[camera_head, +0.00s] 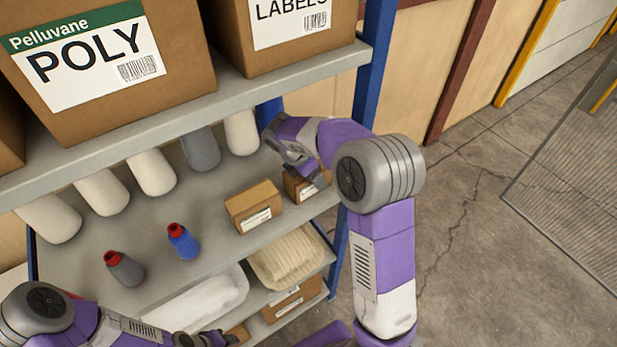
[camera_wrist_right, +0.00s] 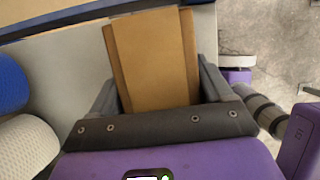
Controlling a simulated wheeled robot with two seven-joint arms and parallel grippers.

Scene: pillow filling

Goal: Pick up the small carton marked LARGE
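Two small brown cartons stand side by side near the right end of the middle shelf. The left one (camera_head: 254,207) has a white label too small to read. The right one (camera_head: 301,188) is partly covered by my right gripper (camera_head: 294,160), and its label is unreadable too. In the right wrist view a brown carton (camera_wrist_right: 155,60) lies between the fingers of my right gripper (camera_wrist_right: 162,85), close to both. I cannot tell whether they press on it. My left gripper (camera_head: 208,340) is at the bottom edge, mostly cut off; its fingers are unclear.
The middle shelf (camera_head: 130,218) holds several white and grey rolls at the back, a blue bottle (camera_head: 184,242) and a grey bottle (camera_head: 124,268) with red caps. Large boxes stand on the shelf above. A blue post (camera_head: 376,60) is close to my right arm. Below lies a cream bundle (camera_head: 285,258).

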